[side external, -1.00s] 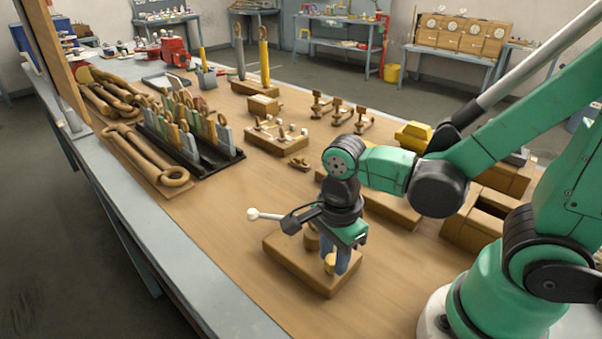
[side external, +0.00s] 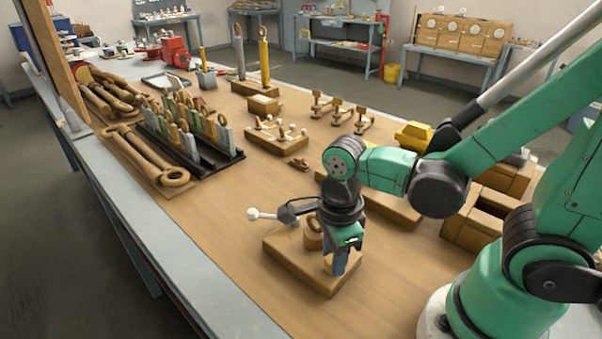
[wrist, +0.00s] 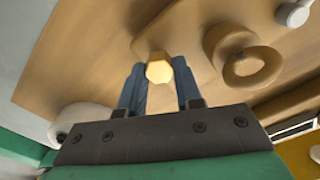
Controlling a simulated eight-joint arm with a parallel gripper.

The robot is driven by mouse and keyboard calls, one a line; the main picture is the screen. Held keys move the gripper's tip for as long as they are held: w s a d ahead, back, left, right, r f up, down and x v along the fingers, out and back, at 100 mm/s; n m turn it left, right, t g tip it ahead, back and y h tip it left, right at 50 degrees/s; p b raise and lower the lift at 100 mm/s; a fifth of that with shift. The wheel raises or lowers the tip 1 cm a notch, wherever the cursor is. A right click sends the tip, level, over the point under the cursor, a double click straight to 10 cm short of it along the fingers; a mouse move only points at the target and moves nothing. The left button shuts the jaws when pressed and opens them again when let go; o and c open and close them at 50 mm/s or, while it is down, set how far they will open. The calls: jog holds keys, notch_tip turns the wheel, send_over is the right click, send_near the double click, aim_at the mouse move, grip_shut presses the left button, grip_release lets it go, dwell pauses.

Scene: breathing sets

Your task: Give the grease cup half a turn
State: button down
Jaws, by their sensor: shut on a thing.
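The grease cup, a small yellow cap with flat sides, shows between my fingers in the wrist view (wrist: 159,71). It stands on a wooden block (side external: 285,262) near the bench's front edge. My gripper (side external: 338,263) points down over the right end of the block, its two blue fingers shut on the grease cup. In the wrist view my gripper (wrist: 160,90) has one finger on each side of the cup. In the side view the fingers hide most of the cup.
A wooden ring-topped post (wrist: 245,62) stands on the same block, close beside my fingers. A rack of coloured tags (side external: 190,140) and large wooden wrenches (side external: 150,155) lie to the left. Wooden boxes (side external: 475,222) stand to the right. Bare bench top lies left of the block.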

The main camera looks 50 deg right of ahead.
jog(key=c, duration=0.6)
grip_release()
jog(key=shift+r, duration=0.1)
jog(key=shift+r, duration=2.7)
